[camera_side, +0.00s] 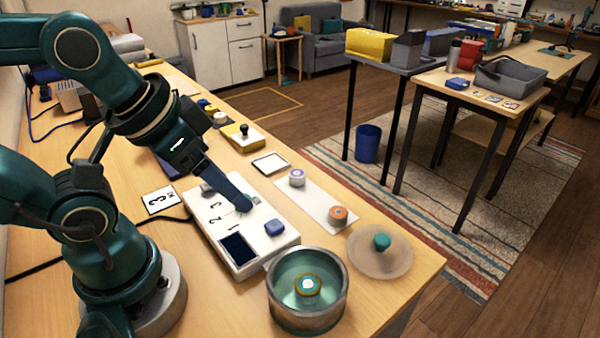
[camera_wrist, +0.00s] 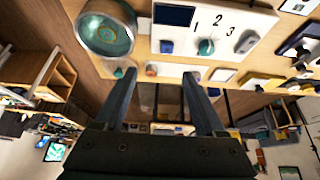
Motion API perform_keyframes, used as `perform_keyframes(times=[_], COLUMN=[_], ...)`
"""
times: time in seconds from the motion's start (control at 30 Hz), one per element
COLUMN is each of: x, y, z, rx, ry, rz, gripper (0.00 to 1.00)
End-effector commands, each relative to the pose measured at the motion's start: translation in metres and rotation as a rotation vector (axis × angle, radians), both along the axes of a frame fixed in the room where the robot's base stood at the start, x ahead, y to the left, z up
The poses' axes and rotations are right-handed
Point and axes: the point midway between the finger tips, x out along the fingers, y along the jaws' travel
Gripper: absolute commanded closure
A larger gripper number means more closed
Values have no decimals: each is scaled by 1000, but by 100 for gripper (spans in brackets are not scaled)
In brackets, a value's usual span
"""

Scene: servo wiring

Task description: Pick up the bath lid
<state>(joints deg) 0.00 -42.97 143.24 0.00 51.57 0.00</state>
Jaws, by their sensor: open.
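The bath lid (camera_side: 362,262) is a pale, see-through disc with a teal knob. It lies flat on the table near the right edge, beside the bath, in the side view. The bath (camera_side: 334,297) is a round grey-rimmed pot with greenish liquid and a ringed piece inside; it also shows at the top left of the wrist view (camera_wrist: 84,28). My gripper (camera_side: 241,202) is by the numbered white box, apart from the lid. In the wrist view its two fingers (camera_wrist: 158,73) are spread with nothing between them.
The white box (camera_side: 222,232) has a dark screen, knobs and the numbers 1, 2, 3. A numbered card (camera_side: 160,200) is left of the box.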

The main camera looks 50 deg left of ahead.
Motion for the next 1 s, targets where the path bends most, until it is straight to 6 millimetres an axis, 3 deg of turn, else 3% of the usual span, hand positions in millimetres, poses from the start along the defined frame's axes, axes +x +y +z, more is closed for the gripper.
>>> perform_keyframes(times=[0.27,0.43,0.6,0.73,1.0], x=[0,16,52,84,150], y=[0,-1,-8,-18,-48], z=[1,26,52,61,47], rx=[3,9,16,20,32], ry=[3,-43,-34,-4,86], rz=[-6,-20,-70,-115,-216], gripper=[29,29,29,29,29])
